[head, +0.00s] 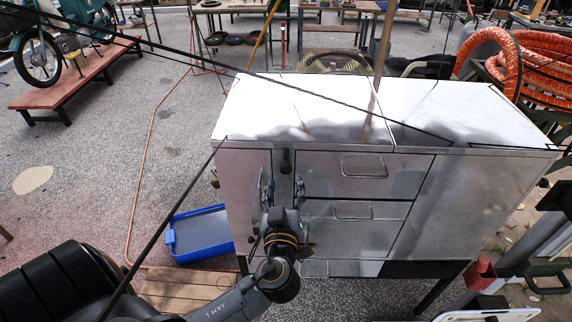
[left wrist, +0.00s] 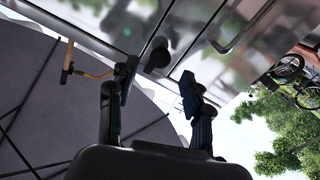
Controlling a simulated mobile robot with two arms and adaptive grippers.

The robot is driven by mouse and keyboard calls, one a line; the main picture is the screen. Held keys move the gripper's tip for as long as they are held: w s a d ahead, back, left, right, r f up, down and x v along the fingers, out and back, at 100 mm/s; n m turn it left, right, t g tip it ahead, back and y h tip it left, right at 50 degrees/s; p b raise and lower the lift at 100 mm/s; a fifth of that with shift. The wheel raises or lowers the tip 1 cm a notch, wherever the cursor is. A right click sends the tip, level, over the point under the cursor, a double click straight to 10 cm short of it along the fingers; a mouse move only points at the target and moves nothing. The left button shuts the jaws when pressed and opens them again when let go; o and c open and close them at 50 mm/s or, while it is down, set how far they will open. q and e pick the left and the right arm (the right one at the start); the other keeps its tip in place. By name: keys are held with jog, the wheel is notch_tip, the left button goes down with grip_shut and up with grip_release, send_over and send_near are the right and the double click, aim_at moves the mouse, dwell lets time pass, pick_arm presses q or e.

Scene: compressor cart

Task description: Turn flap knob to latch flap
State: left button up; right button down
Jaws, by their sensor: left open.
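The metal cart's front shows a narrow left panel (head: 244,190), which looks like the flap, beside several drawers. My left gripper (head: 283,192) is upright in front of the seam between the panel and the drawers. Its fingers are apart and nothing is held. In the left wrist view, a dark round knob (left wrist: 157,53) on the metal face lies beyond and between the spread fingertips of my left gripper (left wrist: 155,84), apparently not touched. In the head view a dark upright fitting (head: 286,161) shows just above the gripper; I cannot tell if it is the same knob. My right gripper is out of view.
Drawer handles (head: 363,167) stick out right of my gripper. A blue tray (head: 199,236) lies on the ground left of the cart. A thin brass-coloured bent rod (left wrist: 92,74) shows near one finger in the left wrist view. Orange hose coils (head: 530,65) stand at the back right.

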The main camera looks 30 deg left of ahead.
aim_at(286, 171)
pick_arm(q)
jog(key=shift+p+x, duration=0.7)
jog(key=shift+x, duration=1.65)
jog(key=shift+f, duration=0.1)
grip_shut()
